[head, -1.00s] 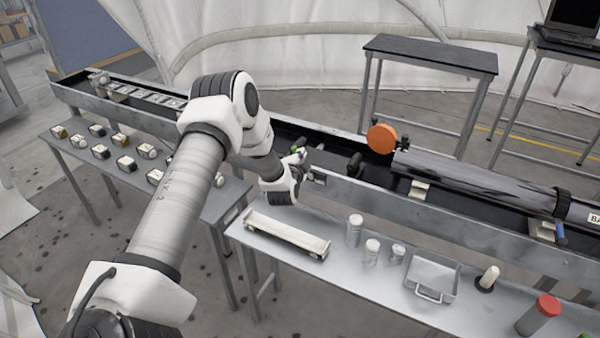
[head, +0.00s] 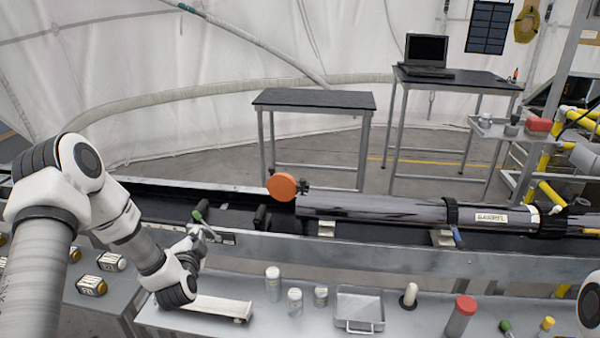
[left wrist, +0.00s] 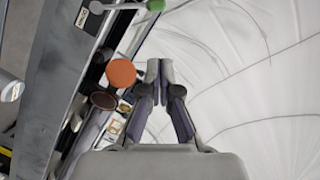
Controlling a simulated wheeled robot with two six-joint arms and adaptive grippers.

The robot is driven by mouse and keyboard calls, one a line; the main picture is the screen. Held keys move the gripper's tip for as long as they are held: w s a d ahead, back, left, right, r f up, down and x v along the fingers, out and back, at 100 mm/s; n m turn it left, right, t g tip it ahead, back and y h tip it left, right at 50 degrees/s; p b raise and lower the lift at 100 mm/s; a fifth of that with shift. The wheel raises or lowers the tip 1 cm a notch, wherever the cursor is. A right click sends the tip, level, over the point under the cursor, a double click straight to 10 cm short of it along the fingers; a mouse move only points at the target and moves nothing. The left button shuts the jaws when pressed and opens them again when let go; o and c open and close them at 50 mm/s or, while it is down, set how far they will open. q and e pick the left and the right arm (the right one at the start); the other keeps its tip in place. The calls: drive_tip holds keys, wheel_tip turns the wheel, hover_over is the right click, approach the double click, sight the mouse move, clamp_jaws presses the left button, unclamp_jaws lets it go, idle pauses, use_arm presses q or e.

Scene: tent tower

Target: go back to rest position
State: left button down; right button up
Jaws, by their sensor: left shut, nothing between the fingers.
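My left arm comes in from the left in the head view. Its gripper (head: 196,240) is above the near edge of the long trough, behind the pale tray, partly hidden by my wrist. In the left wrist view the two fingers (left wrist: 160,68) meet at their tips, with nothing between them. The orange disc (left wrist: 121,73) shows left of the fingers there, apart from them. My right gripper is not visible; only a white and black piece, probably my right arm, shows at the right edge of the head view.
The trough (head: 400,254) holds a long grey cylinder (head: 375,208) and the orange disc (head: 282,186). The front bench carries a pale tray (head: 222,306), bottles, a metal pan (head: 359,308) and a red-capped jar (head: 460,318). A black-topped table (head: 314,99) stands behind.

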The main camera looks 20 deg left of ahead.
use_arm(q)
drive_tip(key=s+d+f+m+g+h, duration=0.25)
drive_tip(key=s+d+f, duration=0.25)
drive_tip(key=d+f, duration=0.4)
drive_tip(key=s+d+f+m+g+h, duration=0.2)
drive_tip(key=s+d+f+g+h, duration=0.15)
drive_tip(key=s+d+f, duration=0.45)
drive_tip(key=s+d+f+n+g, duration=0.2)
drive_tip(key=s+d+n, duration=0.1)
drive_tip(key=s, duration=0.3)
drive_tip(key=s+d+f+n+g+h, duration=0.1)
drive_tip(key=s+d+f+n+g, duration=0.1)
drive_tip(key=s, duration=0.5)
drive_tip(key=s+d+f+n+g+h, duration=0.1)
drive_tip(key=s+d+f+n+g, duration=0.1)
drive_tip(key=s+n, duration=0.4)
drive_tip(key=shift+s+d+f+g, duration=0.15)
drive_tip(key=shift+s+d+g, duration=0.55)
drive_tip(key=shift+g, duration=0.5)
